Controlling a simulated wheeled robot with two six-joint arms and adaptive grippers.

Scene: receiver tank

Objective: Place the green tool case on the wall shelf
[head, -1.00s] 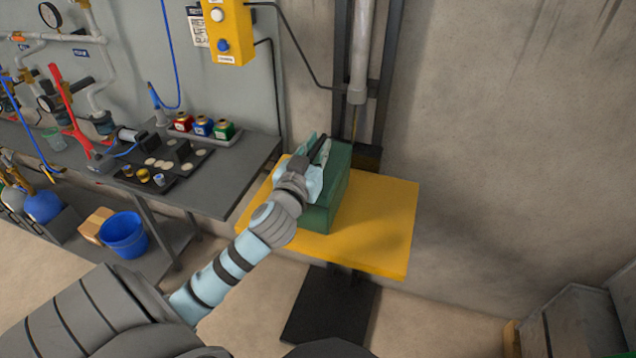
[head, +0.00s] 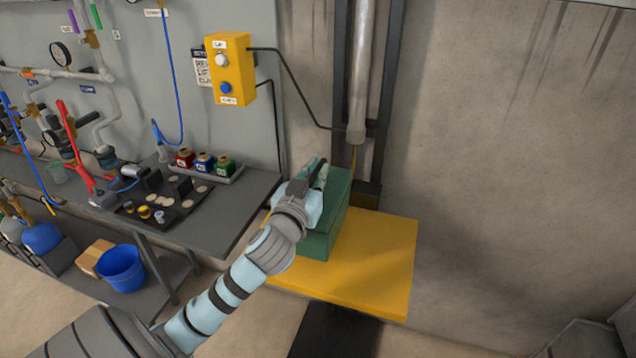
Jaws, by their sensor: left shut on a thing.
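The green tool case (head: 326,222) is in the middle of the head view, over the yellow platform (head: 375,275) by the wall. My left gripper (head: 310,178) is shut on the case's top, and its fingers and wrist hide the handle and part of the left side. The case looks upright. I cannot tell whether its bottom touches the platform or is slightly above it. My right gripper is not in view. No wall shelf shows clearly; only a pale edge (head: 605,3) is cut off at the top right.
A yellow two-button box (head: 230,68) hangs on the wall above the grey bench (head: 225,205), which holds small bottles and parts. A vertical lift column (head: 360,90) stands behind the platform. A blue bucket (head: 121,268) is under the bench. The wall at right is bare.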

